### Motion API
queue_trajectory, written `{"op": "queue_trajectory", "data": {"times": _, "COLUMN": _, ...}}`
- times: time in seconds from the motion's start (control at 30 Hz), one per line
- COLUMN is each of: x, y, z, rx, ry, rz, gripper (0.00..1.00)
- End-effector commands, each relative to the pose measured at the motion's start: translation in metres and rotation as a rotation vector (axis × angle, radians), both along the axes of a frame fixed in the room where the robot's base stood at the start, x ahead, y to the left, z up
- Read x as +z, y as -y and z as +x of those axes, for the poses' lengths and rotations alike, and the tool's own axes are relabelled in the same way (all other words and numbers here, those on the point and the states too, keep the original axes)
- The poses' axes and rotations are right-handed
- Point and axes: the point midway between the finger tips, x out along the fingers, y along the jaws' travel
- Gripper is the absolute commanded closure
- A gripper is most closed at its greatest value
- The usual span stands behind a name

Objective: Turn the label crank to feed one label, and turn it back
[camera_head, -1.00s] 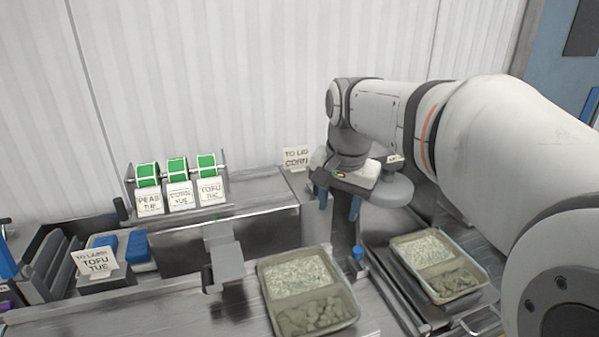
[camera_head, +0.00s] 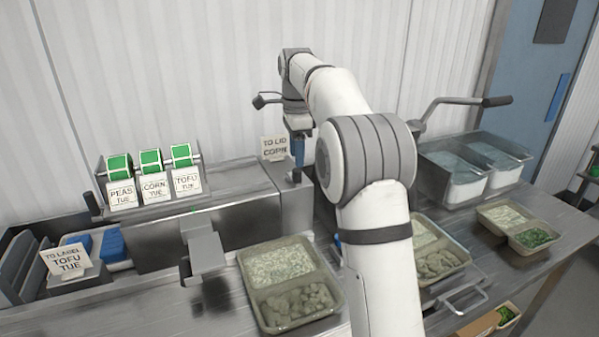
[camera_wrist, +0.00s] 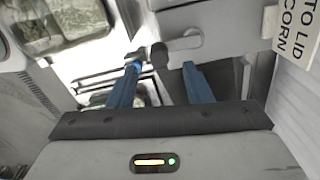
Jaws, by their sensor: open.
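The label dispenser (camera_head: 150,182) stands at the left in the head view, with three green label rolls on a rod. Its cards read PEAS TUE, CORN TUE and TOFU TUE. A dark cylindrical grip (camera_head: 92,203) at its left end looks like the label crank. My gripper (camera_head: 298,152) is well to the right of it, beside the TO LID CORN card (camera_head: 274,148), pointing down. In the wrist view my gripper's blue fingers (camera_wrist: 162,68) are apart, with nothing held. A grey rounded part (camera_wrist: 185,42) shows past the fingertips; I cannot tell what it is.
A grey plate (camera_head: 205,252) sticks out below the dispenser. A filled two-part tray (camera_head: 247,290) is beside it. My arm partly hides another filled tray (camera_head: 437,265). A long lever (camera_head: 455,101) and clear-sided bins (camera_head: 455,190) stand at the right. A TO LABEL TOFU TUE card (camera_head: 68,262) is at the left.

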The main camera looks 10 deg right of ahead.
Motion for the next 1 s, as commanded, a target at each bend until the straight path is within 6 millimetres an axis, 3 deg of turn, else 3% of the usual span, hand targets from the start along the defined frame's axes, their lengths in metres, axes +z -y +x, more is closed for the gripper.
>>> {"op": "queue_trajectory", "data": {"times": 0.3, "x": -0.048, "y": 0.0, "z": -0.001, "rx": 0.002, "ry": -0.001, "rz": 0.0, "gripper": 0.55}}
{"op": "queue_trajectory", "data": {"times": 0.7, "x": -0.057, "y": 0.001, "z": -0.001, "rx": 0.002, "ry": 0.001, "rz": 0.0, "gripper": 0.55}}
{"op": "queue_trajectory", "data": {"times": 1.0, "x": -0.057, "y": 0.001, "z": -0.001, "rx": 0.001, "ry": 0.001, "rz": 0.0, "gripper": 0.79}}
